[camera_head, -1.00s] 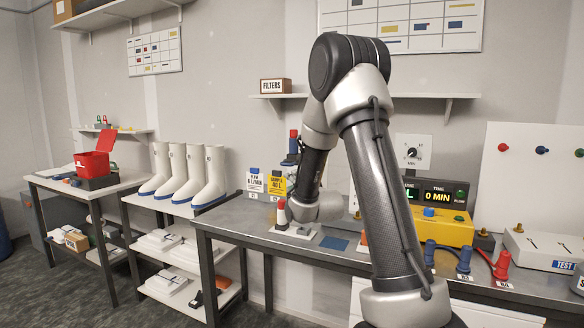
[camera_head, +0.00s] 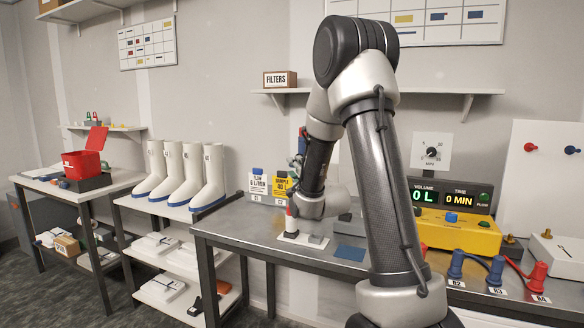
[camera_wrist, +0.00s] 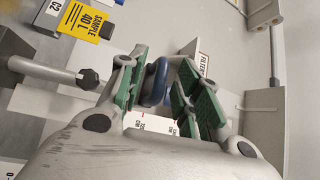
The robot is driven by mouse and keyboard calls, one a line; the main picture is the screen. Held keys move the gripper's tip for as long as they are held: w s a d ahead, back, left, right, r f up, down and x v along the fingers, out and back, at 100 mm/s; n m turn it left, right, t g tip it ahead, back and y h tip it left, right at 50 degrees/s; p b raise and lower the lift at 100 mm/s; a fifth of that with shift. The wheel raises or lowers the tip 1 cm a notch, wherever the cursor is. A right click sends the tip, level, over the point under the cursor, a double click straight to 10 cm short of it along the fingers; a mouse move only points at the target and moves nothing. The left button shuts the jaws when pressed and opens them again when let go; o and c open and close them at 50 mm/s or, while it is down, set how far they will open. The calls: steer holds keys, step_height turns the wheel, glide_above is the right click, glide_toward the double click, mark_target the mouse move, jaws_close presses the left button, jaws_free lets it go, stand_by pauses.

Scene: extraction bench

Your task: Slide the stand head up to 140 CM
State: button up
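In the wrist view my gripper (camera_wrist: 168,82) has green-padded fingers set apart on either side of a dark blue rounded part (camera_wrist: 155,80), which looks like the stand head. Contact with both pads is unclear. A grey rod with a dark knob (camera_wrist: 90,78) runs in from the left. A white scale strip marked CM (camera_wrist: 182,127) shows partly below, its figures too small to read. In the head view the stand's white base (camera_head: 288,236) is on the bench. Blue and red parts (camera_head: 302,142) show above it beside my forearm, which hides most of the gripper.
The grey bench (camera_head: 240,226) holds the FLOW (camera_head: 258,184) and SAMPLE (camera_head: 281,188) cards, a blue pad (camera_head: 349,254) and a yellow meter (camera_head: 455,231) reading 0 L and 0 MIN. A wall shelf with a FILTERS box (camera_head: 280,79) is above. White boots (camera_head: 208,178) stand left.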

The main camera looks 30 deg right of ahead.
jaws_close()
steer(key=shift+r, duration=0.1)
step_height(320, 180, up, 24)
stand_by(0.7)
jaws_free()
